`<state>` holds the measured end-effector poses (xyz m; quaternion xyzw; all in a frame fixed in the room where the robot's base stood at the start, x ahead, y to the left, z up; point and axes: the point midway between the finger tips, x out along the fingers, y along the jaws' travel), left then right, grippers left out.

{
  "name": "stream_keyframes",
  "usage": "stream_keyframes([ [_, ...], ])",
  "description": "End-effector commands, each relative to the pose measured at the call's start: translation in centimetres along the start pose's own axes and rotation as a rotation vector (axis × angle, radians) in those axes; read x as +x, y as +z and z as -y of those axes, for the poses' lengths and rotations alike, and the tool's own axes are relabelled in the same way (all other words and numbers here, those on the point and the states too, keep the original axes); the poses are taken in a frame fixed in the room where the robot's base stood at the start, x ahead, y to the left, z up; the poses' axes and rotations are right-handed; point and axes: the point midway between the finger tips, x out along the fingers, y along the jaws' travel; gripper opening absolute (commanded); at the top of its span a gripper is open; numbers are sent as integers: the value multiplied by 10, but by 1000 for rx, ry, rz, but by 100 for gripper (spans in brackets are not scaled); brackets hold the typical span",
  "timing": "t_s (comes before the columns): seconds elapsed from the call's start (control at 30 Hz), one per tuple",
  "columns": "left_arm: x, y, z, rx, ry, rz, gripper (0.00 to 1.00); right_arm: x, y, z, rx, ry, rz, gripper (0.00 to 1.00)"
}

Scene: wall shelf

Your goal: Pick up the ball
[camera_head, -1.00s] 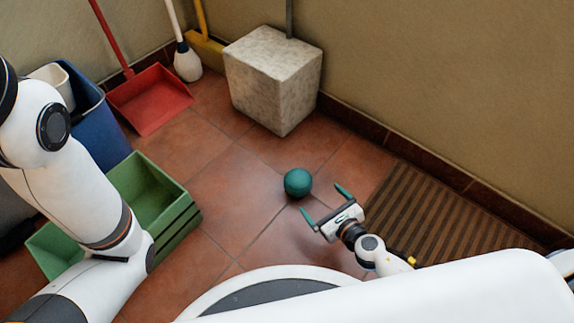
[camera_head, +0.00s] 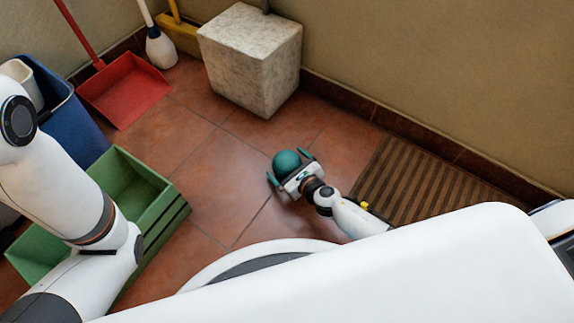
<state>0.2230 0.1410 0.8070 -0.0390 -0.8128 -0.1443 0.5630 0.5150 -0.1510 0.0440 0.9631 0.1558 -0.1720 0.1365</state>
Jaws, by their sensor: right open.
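The dark green ball (camera_head: 286,162) lies on the tiled floor near the middle of the view. My right gripper (camera_head: 288,167) is open, with its two green fingertips on either side of the ball. The gripper's palm is close to the near side of the ball and hides its lower edge. I cannot tell whether the fingers touch it. My left arm comes in from the left, but its gripper is not in view.
A green crate (camera_head: 165,215) stands at the left beside my left arm. A stone block (camera_head: 250,65), a red dustpan (camera_head: 122,92) and a blue bin (camera_head: 75,130) are farther back. A brown striped mat (camera_head: 430,180) lies at the right by the wall.

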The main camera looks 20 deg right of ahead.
Motion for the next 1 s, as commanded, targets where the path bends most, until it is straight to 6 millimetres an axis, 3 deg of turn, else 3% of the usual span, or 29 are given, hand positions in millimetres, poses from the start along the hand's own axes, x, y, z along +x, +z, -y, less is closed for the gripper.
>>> stream_keyframes([
  [0.1,-6,2,1,0,0,1,36,12,2,1,1,-1,0,100],
  [0.37,-5,2,1,0,-1,0,36,13,1,1,1,-1,1,100],
  [0.67,-5,2,1,0,-1,0,36,13,1,1,1,-1,1,53],
  [1.0,4,-2,-1,0,0,0,36,9,-9,-2,0,-1,0,53],
])
